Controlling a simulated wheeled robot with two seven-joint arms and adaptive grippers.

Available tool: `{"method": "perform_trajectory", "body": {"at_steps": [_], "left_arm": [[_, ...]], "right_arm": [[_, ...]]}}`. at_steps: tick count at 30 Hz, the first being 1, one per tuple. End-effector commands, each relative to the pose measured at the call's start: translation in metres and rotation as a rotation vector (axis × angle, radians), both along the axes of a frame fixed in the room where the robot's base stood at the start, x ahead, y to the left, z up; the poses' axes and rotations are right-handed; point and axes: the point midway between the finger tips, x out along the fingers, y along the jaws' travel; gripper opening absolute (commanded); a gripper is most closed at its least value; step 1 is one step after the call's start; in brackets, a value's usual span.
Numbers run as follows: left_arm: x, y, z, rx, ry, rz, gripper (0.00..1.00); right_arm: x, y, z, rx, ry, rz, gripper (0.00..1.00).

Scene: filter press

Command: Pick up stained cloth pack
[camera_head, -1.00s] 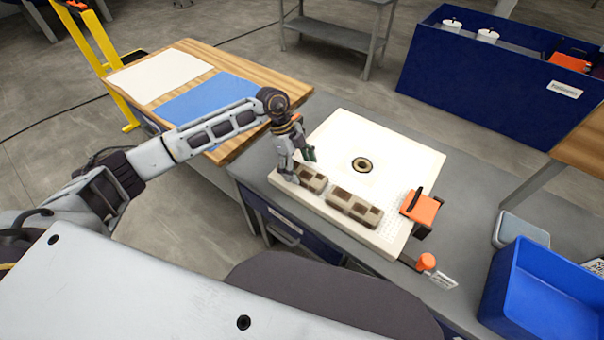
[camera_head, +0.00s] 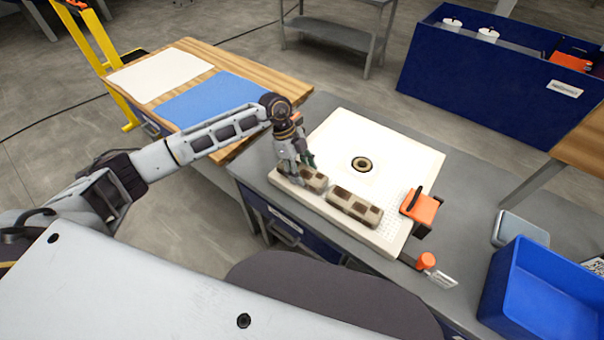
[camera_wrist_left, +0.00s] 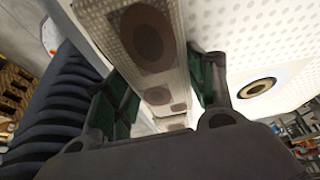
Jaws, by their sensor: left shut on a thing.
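Two beige cloth packs with dark brown stains lie in line along the near edge of the white filter plate (camera_head: 400,150). My left gripper (camera_head: 302,172) points down at the left cloth pack (camera_head: 315,183). It is shut on that pack, partly covering its left end in the head view. In the left wrist view the stained pack (camera_wrist_left: 145,38), with brown round spots, sits between the green finger pads (camera_wrist_left: 165,90). The right cloth pack (camera_head: 354,208) lies free beside it. I cannot see a clear gap under the held pack. My right gripper is not in view.
An orange clamp (camera_head: 420,206) stands at the plate's right corner, with an orange knob (camera_head: 427,260) nearer. A blue bin (camera_head: 545,290) is at the lower right. A wooden table with a blue mat (camera_head: 222,102) and a white sheet (camera_head: 160,72) is at the left.

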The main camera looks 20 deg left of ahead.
Motion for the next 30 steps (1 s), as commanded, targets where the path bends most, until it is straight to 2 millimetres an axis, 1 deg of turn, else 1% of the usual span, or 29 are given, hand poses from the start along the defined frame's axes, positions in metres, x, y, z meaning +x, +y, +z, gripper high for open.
{"method": "perform_trajectory", "body": {"at_steps": [1, 3, 11, 16, 20, 30], "left_arm": [[0.0, 0.0, 0.0, 0.0, 0.0, 0.0, 0.37], [0.0, 0.0, 0.0, 0.0, -0.001, 0.0, 0.29], [0.0, 0.0, 0.001, 0.0, -0.001, 0.0, 0.29], [0.001, 0.0, 0.009, -0.001, -0.003, 0.0, 0.29], [0.001, 0.0, 0.022, -0.001, -0.003, -0.002, 0.29], [0.001, 0.0, 0.071, 0.0, -0.003, 0.0, 0.29]], "right_arm": [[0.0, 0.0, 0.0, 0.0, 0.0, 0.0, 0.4], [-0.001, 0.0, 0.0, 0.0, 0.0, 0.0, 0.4], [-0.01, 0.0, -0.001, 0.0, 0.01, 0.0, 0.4], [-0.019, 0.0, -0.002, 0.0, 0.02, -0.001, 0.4], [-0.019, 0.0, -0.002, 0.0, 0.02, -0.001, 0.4], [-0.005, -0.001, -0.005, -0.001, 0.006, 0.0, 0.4]]}}
